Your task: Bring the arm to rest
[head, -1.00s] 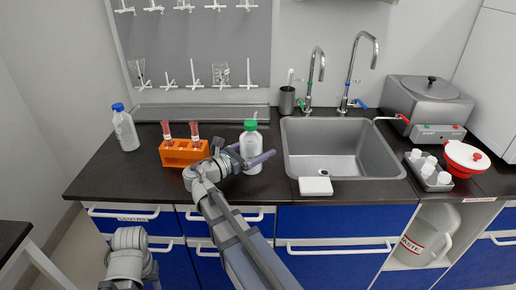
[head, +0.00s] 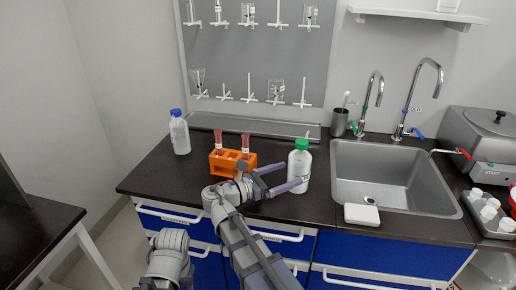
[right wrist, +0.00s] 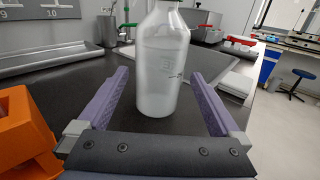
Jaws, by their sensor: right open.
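My right gripper (head: 290,174) is open and low over the black counter, its purple fingers pointing right toward a clear bottle with a green cap (head: 300,168). The bottle stands upright on the counter at the fingertips. In the right wrist view the bottle (right wrist: 162,72) shows in the gap between the two fingers, with a gap visible on its left. Its cap is cut off there. My left arm shows at the bottom of the head view, but its gripper is not seen.
An orange rack (head: 228,161) with red-topped tubes stands close behind my right wrist. A blue-capped bottle (head: 180,135) is further left. A sink (head: 385,180) and a white block (head: 361,215) lie to the right. A tray of white bottles (head: 490,213) is at the far right.

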